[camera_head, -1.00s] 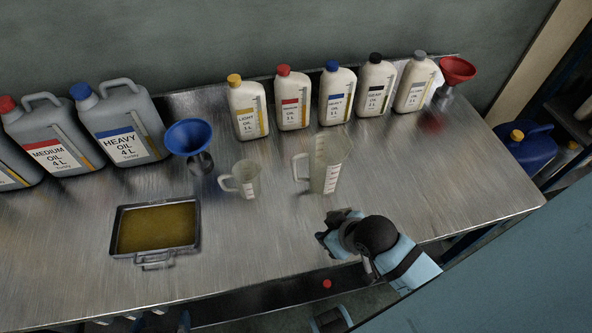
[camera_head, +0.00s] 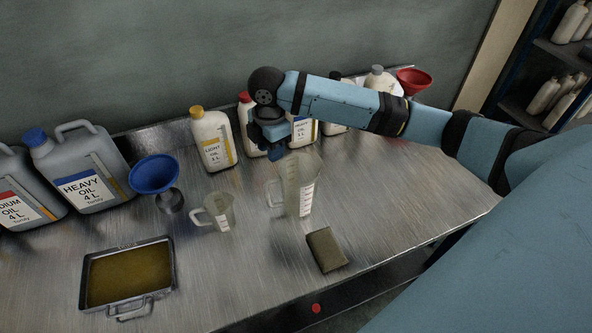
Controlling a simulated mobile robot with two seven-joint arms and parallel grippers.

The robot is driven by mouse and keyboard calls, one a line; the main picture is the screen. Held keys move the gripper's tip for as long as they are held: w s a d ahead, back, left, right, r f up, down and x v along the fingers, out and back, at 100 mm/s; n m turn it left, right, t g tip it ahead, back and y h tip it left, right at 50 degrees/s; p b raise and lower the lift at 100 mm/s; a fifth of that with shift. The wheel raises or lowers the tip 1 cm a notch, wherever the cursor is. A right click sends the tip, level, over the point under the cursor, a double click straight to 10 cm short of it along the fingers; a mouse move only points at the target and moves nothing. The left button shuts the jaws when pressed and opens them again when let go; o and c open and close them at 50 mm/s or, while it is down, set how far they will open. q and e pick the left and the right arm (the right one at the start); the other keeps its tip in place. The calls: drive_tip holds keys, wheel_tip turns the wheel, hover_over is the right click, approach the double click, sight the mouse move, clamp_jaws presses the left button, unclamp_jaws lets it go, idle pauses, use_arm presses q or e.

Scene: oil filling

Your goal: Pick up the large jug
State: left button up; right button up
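The large jug (camera_head: 299,188) is a clear measuring jug with printed marks, standing upright on the metal bench. Its handle is on its left side. A smaller clear jug (camera_head: 217,212) stands to its left. My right arm reaches in from the right over the bench. Its gripper (camera_head: 275,147) points down just above and behind the large jug's rim, near its upper left. I cannot tell if it touches the jug, and its fingers are too dark and small to read. My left gripper is not in view.
One-litre oil bottles (camera_head: 213,142) line the back, partly hidden by my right arm. A blue funnel (camera_head: 154,174), a grey heavy oil can (camera_head: 82,170) and an oil-filled tray (camera_head: 97,301) are at left. A brown block (camera_head: 326,250) lies in front. A red funnel (camera_head: 413,80) stands back right.

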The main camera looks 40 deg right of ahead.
approach(287, 157)
drive_tip(key=shift+g, duration=0.3)
drive_tip(key=shift+a+f+p, duration=0.2)
drive_tip(key=shift+f+p, duration=0.5)
drive_tip(key=shift+f, duration=5.15)
drive_tip(key=shift+n, duration=0.3)
drive_tip(key=shift+c, duration=0.4)
clamp_jaws()
